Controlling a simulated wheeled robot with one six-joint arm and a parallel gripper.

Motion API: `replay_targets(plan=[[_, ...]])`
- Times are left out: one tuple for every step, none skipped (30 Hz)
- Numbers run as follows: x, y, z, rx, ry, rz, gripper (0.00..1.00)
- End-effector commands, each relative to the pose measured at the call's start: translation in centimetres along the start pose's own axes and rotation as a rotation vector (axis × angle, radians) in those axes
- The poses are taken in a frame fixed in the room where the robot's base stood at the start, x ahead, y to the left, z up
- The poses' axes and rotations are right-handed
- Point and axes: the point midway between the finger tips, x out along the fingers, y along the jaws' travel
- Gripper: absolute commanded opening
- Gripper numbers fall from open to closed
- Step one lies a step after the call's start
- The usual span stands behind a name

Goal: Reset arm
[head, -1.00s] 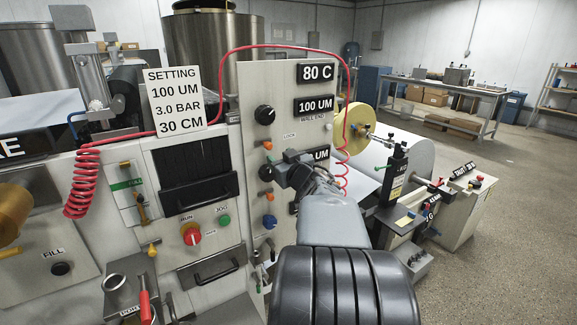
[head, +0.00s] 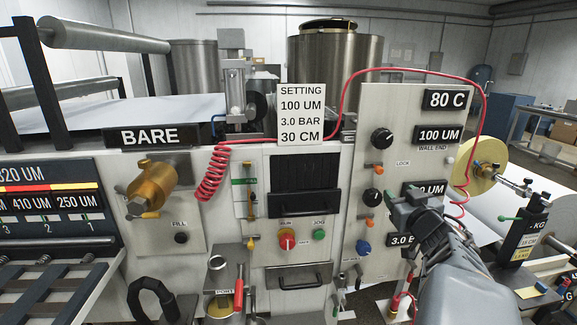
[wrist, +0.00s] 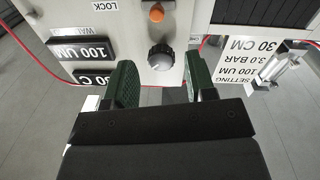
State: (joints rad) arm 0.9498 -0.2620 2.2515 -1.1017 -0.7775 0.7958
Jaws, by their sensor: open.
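My gripper (head: 396,199) is in front of the control panel (head: 398,110), over its lower middle part near the small knobs, and it hides part of the panel labels. In the wrist view my gripper (wrist: 163,88) shows two dark green fingers held apart with nothing between them. A black and silver knob (wrist: 161,57) shows just beyond the fingertips, apart from them. An orange button (wrist: 156,13) sits beside that knob. My grey arm reaches in from the bottom right of the head view.
A settings sign (head: 301,114) stands on the machine. A red hose (head: 350,85) arches over the panel, and its red coil (head: 213,172) hangs at left. A brass roller (head: 152,187) juts out at left. A yellow roll (head: 476,165) is right of the panel.

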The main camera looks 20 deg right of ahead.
Motion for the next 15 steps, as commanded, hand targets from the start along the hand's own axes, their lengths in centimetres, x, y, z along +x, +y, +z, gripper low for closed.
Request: replay_targets(plan=[[0.0, 0.0, 0.0, -0.001, 0.0, 0.0, 0.51], [0.0, 0.0, 0.0, -0.005, 0.0, 0.0, 0.51], [0.0, 0.1, 0.1, -0.018, -0.004, 0.004, 0.51], [0.0, 0.3, 0.2, -0.034, -0.014, 0.015, 0.51], [0.0, 0.6, 0.5, -0.049, -0.03, 0.032, 0.51], [-0.1, 1.3, 0.9, -0.064, -0.055, 0.07, 0.51], [-0.2, 1.9, 1.4, -0.075, -0.08, 0.106, 0.51], [-0.3, 2.6, 2.0, -0.083, -0.112, 0.149, 0.51], [-0.8, 3.7, 3.2, -0.086, -0.168, 0.215, 0.51], [-1.2, 4.6, 4.1, -0.086, -0.216, 0.269, 0.51], [-1.9, 5.3, 5.0, -0.084, -0.27, 0.322, 0.51], [-2.6, 5.7, 6.2, -0.074, -0.348, 0.381, 0.51], [-3.2, 5.6, 7.0, -0.063, -0.411, 0.414, 0.51], [-3.7, 5.2, 7.9, -0.051, -0.477, 0.437, 0.51], [-4.5, 4.2, 8.9, -0.031, -0.566, 0.453, 0.51]])
